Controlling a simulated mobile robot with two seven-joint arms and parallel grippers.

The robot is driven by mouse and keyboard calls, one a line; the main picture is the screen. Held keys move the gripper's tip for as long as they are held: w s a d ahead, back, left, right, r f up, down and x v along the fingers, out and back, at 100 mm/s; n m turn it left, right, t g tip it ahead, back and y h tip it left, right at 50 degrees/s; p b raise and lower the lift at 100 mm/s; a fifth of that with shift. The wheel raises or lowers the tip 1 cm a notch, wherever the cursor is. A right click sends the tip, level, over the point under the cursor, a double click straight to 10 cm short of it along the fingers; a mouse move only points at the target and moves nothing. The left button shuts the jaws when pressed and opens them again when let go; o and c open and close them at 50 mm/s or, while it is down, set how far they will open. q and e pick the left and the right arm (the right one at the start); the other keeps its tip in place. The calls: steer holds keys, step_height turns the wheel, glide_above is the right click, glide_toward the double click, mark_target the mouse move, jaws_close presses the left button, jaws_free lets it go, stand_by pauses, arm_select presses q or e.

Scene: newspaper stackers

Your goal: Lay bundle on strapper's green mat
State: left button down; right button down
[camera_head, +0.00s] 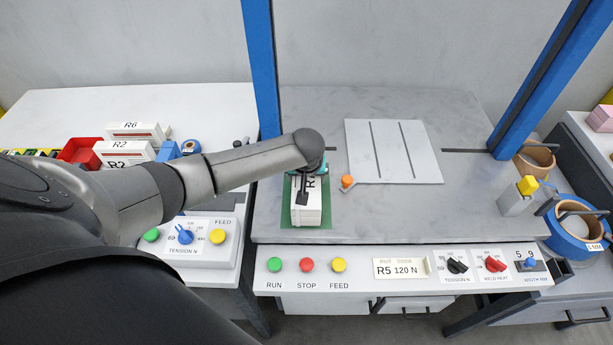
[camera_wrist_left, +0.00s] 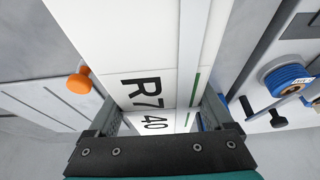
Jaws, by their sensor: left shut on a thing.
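The bundle (camera_head: 306,216) is a white stack with a label that reads R7 and 40 in the left wrist view (camera_wrist_left: 140,60). It is over the strapper's green mat (camera_head: 288,222), whose edges show around it. I cannot tell whether the bundle touches the mat or hangs just above it. My left gripper (camera_head: 308,178) is above the bundle and shut on it; in the left wrist view the fingers (camera_wrist_left: 162,112) stand on either side of it. My arm hides part of the mat's far end. My right gripper is not in view.
An orange knob (camera_head: 347,182) stands close to the right of the mat. A light slotted plate (camera_head: 388,150) lies behind it. Blue posts (camera_head: 262,70) rise at both sides. A control panel (camera_head: 400,268) runs along the front. Other bundles (camera_head: 125,152) stand on the left table.

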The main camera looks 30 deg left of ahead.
arm_select(q)
steer(key=shift+w+f+b, duration=0.1)
steer(key=shift+f+b, duration=0.2)
steer(key=shift+f, duration=0.1)
steer(key=shift+c, duration=0.4)
jaws_free()
steer(key=shift+o, duration=0.4)
steer(key=shift+s+f, duration=0.2)
steer(key=p+v, duration=0.3)
steer(key=v, duration=1.2)
steer(key=shift+r+p, duration=0.25)
steer(key=shift+p, duration=0.1)
